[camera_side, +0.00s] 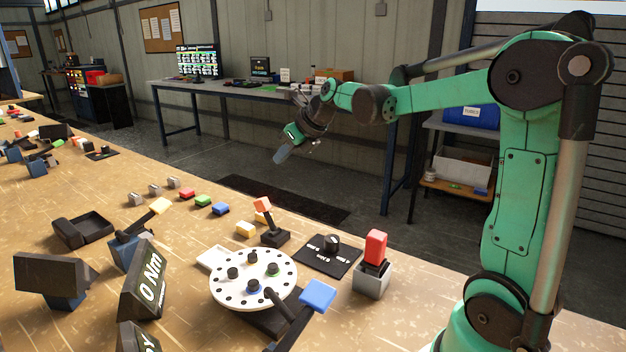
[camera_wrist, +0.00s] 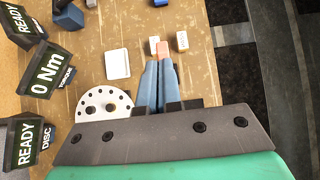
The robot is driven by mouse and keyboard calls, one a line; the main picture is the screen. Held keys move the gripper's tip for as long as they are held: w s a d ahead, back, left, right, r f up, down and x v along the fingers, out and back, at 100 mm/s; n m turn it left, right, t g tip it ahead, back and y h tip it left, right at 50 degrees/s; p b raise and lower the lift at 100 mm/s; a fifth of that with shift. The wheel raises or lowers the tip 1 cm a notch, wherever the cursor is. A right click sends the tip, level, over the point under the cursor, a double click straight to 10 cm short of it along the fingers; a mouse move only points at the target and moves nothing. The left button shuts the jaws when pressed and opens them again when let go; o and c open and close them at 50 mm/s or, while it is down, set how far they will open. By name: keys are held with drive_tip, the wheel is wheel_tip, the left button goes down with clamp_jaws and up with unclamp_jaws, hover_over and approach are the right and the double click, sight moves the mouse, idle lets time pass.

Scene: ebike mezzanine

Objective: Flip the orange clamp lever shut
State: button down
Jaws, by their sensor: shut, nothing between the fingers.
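An orange-tipped lever (camera_side: 263,205) stands raised and tilted on a small black base in the middle of the bench in the side view. An orange piece (camera_wrist: 168,48), likely its tip, shows just beyond my fingertips in the wrist view; its base is hidden there. My gripper (camera_side: 283,153) hangs high above the bench's far edge, apart from the lever and pointing down to the left. Its grey-blue fingers (camera_wrist: 160,70) are together in the wrist view, with nothing held between them.
A white perforated disc (camera_side: 253,279) and a blue-tipped lever (camera_side: 318,294) lie in front. A red-topped grey block (camera_side: 375,248) and a black dial plate (camera_side: 327,256) stand to the right. Air around my gripper is clear.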

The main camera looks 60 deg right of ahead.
drive_tip(key=shift+w+r, duration=0.2)
drive_tip(key=shift+r, duration=0.7)
drive_tip(key=shift+w+r, duration=0.2)
drive_tip(key=shift+r, duration=0.65)
drive_tip(key=s+a+f+m, duration=0.3)
drive_tip(key=s+a+m, duration=0.2)
drive_tip(key=m, duration=0.7)
drive_tip(key=s+a+f+m, duration=0.3)
drive_tip(key=s+a+m, duration=0.1)
drive_tip(key=m, duration=0.8)
drive_tip(key=s+a+f+m+g, duration=0.1)
drive_tip(key=s+a+f+m, duration=0.2)
drive_tip(key=m, duration=0.9)
drive_tip(key=s+a, duration=0.2)
drive_tip(key=a, duration=0.1)
drive_tip(key=shift+s, duration=0.35)
drive_tip(key=shift+a, duration=0.1)
